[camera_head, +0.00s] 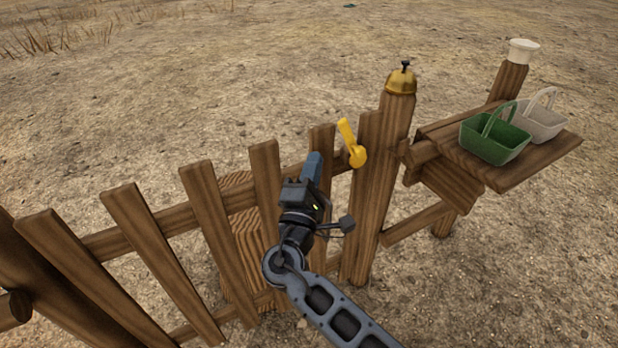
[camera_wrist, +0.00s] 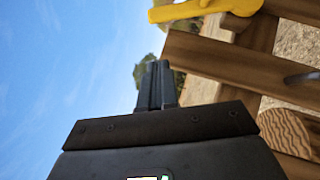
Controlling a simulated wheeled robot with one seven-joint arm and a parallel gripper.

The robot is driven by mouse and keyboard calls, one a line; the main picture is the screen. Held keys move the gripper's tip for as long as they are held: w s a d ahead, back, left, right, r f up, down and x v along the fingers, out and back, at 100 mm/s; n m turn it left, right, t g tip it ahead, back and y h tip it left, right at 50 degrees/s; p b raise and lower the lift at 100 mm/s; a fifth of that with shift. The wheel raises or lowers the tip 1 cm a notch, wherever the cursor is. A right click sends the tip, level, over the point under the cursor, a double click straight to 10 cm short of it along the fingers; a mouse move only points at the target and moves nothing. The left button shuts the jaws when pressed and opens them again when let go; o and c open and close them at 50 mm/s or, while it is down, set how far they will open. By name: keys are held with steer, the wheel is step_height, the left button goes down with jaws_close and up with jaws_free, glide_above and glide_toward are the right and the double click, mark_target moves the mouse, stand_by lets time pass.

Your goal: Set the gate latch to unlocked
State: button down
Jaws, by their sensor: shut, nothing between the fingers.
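The gate latch (camera_head: 353,145) is a yellow lever on the wooden gate near the post. Its arm points up and slightly left from a round pivot. In the wrist view the yellow latch (camera_wrist: 205,10) lies at the top, ahead and to the right of the fingertips. My gripper (camera_head: 313,160) is shut and empty, just left of the latch and apart from it. In the wrist view the shut fingers (camera_wrist: 157,75) point up at the sky beside the gate boards. The wooden gate (camera_head: 215,210) stands upright across the head view.
A brass bell (camera_head: 401,78) sits on the gate post (camera_head: 385,150). A wooden shelf (camera_head: 548,158) at right holds a green basket (camera_head: 493,140) and a pale basket (camera_head: 541,118). A white-capped post (camera_head: 512,78) stands behind. Bare ground lies beyond the fence.

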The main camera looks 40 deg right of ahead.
mark_target(341, 127)
steer(key=d+r+p, duration=0.1)
steer(key=d+r, duration=0.1)
steer(key=d, duration=0.4)
steer(key=shift+w+d+r+p, duration=0.25)
steer(key=shift+w+r+p, duration=0.15)
steer(key=shift+s+d+r, duration=0.25)
steer(key=shift+d+r, duration=0.25)
steer(key=shift+d, duration=0.3)
steer(key=shift+f+b, duration=0.1)
steer(key=shift+b, duration=0.2)
